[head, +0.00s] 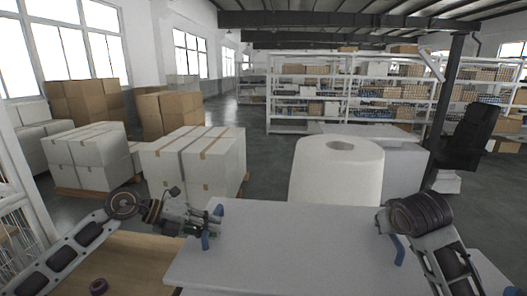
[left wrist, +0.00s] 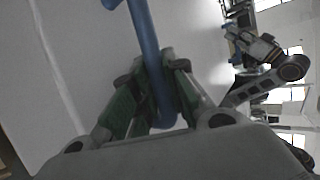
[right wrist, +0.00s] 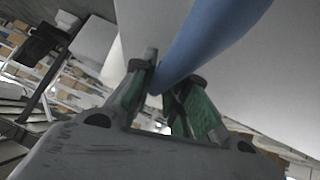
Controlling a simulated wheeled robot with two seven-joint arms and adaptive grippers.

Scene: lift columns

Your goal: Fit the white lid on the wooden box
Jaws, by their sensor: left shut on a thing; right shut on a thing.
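The white lid (head: 290,245) is a broad flat panel in front of me, with a blue handle at each end. My left gripper (head: 213,224) is shut on the left blue handle (head: 206,240); the left wrist view shows its green-padded fingers (left wrist: 157,100) around the blue bar (left wrist: 143,35). My right gripper (head: 388,228) is shut on the right blue handle (head: 399,252); the right wrist view shows its fingers (right wrist: 165,90) at the bar (right wrist: 210,40). A wooden surface (head: 135,262) shows left of the lid; I cannot tell whether it belongs to the wooden box.
A large white roll (head: 335,180) stands just beyond the lid. Stacked white cartons (head: 195,165) stand beyond my left arm. A black chair (head: 468,140) and shelving (head: 330,100) are further back.

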